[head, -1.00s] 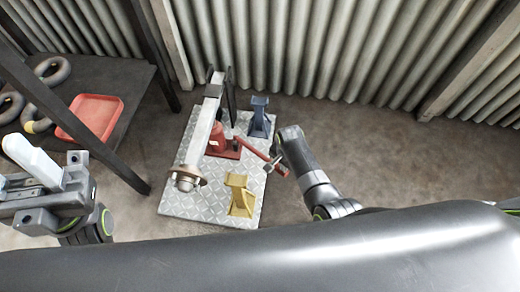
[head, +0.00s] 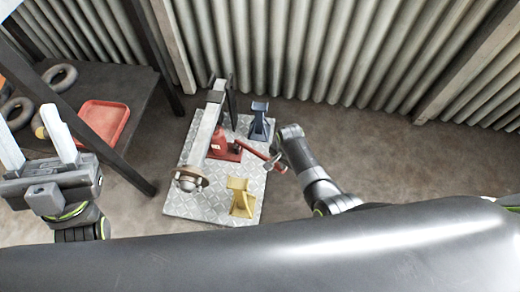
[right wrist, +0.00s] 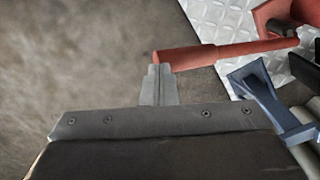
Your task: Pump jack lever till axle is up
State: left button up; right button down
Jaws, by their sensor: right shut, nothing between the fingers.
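The axle (head: 208,128) is a pale grey beam with a hub at its near end, standing over a red jack (head: 222,148). The jack's red lever (head: 252,150) sticks out to the right and slopes down toward me. My right gripper (head: 278,167) is shut and empty at the lever's outer end. In the right wrist view its closed fingertips (right wrist: 158,72) are at the tip of the red lever (right wrist: 205,54); I cannot tell if they touch. My left gripper (head: 32,125) is open and empty at the left, far from the jack.
A yellow stand (head: 240,198) and a blue stand (head: 259,124) are on the tread plate (head: 212,212) beside the jack. A dark table (head: 128,92) at left holds a red tray (head: 104,120) and rings. Corrugated wall behind; floor at right is clear.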

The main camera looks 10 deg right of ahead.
jog(key=shift+r+p, duration=0.6)
pick_arm(q)
jog(key=w+a+f+n+g+y+p, duration=0.1)
jog(key=w+a+f+n+g+y, duration=0.3)
jog(key=w+f+n+g+y, duration=0.6)
pick_arm(e)
jog(key=shift+r, duration=0.5)
jog(key=shift+r+p, duration=0.5)
jog(key=shift+p, duration=0.1)
jog(key=shift+r+p, duration=0.45)
jog(key=shift+p, duration=0.05)
pick_arm(q)
jog(key=s+f+g, duration=0.2)
jog(key=f+g, duration=0.2)
jog(key=f, duration=0.3)
jog(key=s+f+g+h, duration=0.1)
jog(key=s+f+g, duration=0.2)
jog(key=f, duration=0.5)
jog(key=shift+s+d+f+m+g+h, duration=0.2)
jog(key=shift+d+m+g+h, duration=0.1)
jog(key=shift+d+g, duration=0.15)
